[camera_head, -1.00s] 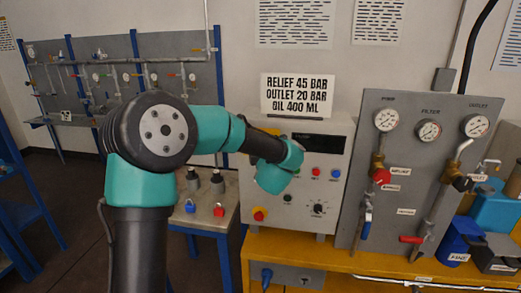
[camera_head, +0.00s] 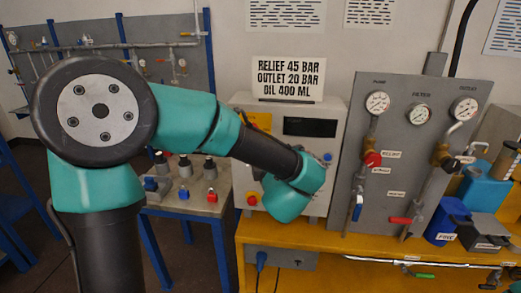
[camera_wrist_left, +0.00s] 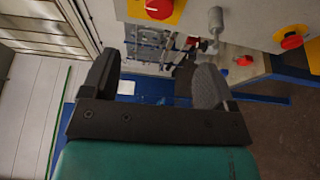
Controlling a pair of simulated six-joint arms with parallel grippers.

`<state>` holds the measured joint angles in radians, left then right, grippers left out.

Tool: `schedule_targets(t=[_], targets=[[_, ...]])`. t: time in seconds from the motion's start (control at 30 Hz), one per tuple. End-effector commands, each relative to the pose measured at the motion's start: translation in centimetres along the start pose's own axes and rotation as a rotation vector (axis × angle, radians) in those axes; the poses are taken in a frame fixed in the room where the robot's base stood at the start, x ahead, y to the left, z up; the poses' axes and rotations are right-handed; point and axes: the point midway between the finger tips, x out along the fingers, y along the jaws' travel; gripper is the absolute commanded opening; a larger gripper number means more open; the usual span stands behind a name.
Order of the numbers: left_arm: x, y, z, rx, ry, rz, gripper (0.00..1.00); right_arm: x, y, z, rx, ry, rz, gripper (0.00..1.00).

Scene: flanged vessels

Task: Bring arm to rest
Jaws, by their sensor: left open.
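My left arm, teal and black, comes in from the left in the head view, and its wrist (camera_head: 295,190) hangs in front of the grey control box (camera_head: 315,127). The fingers are hidden behind the wrist in that view. In the left wrist view my left gripper (camera_wrist_left: 155,72) has two dark fingers held wide apart. Nothing is between them, and they touch nothing that I can see. My right arm and gripper are not in view.
A yellow bench (camera_head: 400,246) carries the box and a grey gauge panel (camera_head: 408,150). A blue container (camera_head: 440,228) stands at the right. A small table (camera_head: 190,200) with several dark vessels stands beside the bench. In the left wrist view a red knob (camera_wrist_left: 159,8) is near the fingers.

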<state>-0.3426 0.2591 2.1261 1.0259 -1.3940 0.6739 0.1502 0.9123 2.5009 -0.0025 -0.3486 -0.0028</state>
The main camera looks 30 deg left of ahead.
Motion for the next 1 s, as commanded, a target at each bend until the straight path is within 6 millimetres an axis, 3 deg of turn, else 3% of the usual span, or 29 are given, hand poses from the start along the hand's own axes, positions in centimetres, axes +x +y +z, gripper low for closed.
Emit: schedule_targets(t=[0.2,0.73,0.87,1.0], targets=[[-1.3,0.0,0.0,0.0,0.0,0.001,0.8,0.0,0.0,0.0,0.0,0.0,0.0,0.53],[-1.1,-0.6,0.2,0.021,-0.014,-0.006,0.8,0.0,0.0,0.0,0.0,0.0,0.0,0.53],[-0.3,-3.4,1.2,0.125,-0.085,-0.034,0.8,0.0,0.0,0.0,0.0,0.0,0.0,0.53],[0.8,-9.7,2.8,0.337,-0.245,-0.102,0.8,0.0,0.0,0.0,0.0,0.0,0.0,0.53]])
